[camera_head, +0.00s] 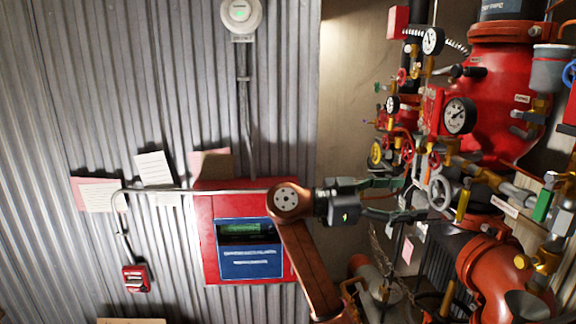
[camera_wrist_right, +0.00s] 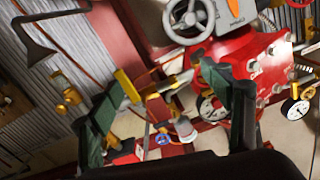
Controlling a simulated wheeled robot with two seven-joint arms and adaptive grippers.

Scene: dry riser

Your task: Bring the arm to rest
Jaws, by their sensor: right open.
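My right arm comes up from the bottom middle of the head view, with an orange-red link and joint. Its right gripper (camera_head: 402,196) points to the right, in front of the valve assembly. The dark green fingers are spread apart with nothing seen between them. In the right wrist view the two fingers of the right gripper (camera_wrist_right: 172,100) stand wide apart, with pipes, gauges and valves beyond them. A grey handwheel (camera_head: 438,192) shows just at the fingertips in the head view; I cannot tell whether they touch it. My left gripper is not in view.
A large red valve body (camera_head: 497,95) with gauges (camera_head: 460,115), small valves and pipes crowds the right side. A red panel (camera_head: 205,245) with a blue display and a small red call box (camera_head: 137,279) are on the corrugated wall. A white round detector (camera_head: 241,14) is above.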

